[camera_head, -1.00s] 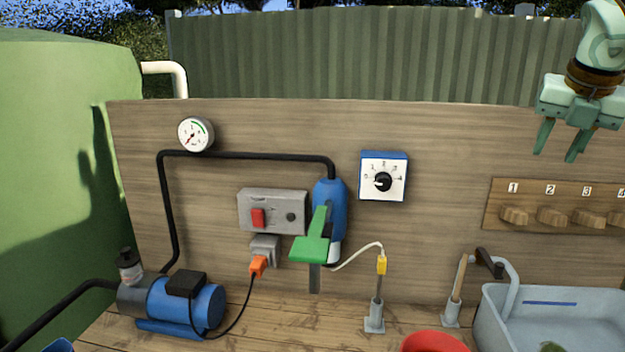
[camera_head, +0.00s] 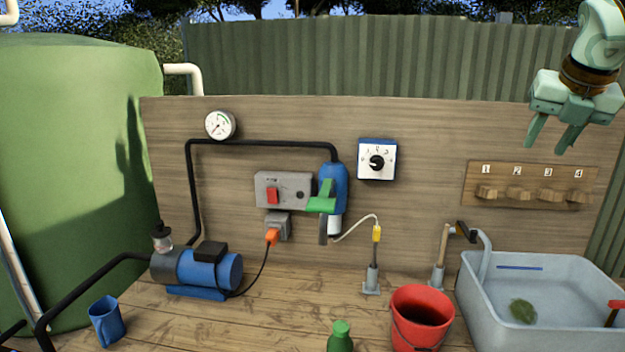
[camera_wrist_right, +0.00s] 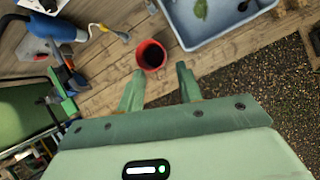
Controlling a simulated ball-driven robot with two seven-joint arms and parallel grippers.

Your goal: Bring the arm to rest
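My right gripper (camera_head: 550,140) is raised at the upper right of the head view, in front of the fence and above the numbered peg board. Its two fingers point down, stand apart and hold nothing. In the right wrist view its fingers (camera_wrist_right: 160,88) are also spread, with the bench far below and the red bucket showing beyond them. My left gripper is not in the head view.
A wooden bench (camera_head: 270,318) carries a blue pump (camera_head: 205,270), a blue mug (camera_head: 107,320), a green bottle (camera_head: 340,338), a red bucket (camera_head: 420,320) and a grey sink (camera_head: 545,262). A blue dial box (camera_head: 377,160) and a gauge (camera_head: 220,125) are on the backboard.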

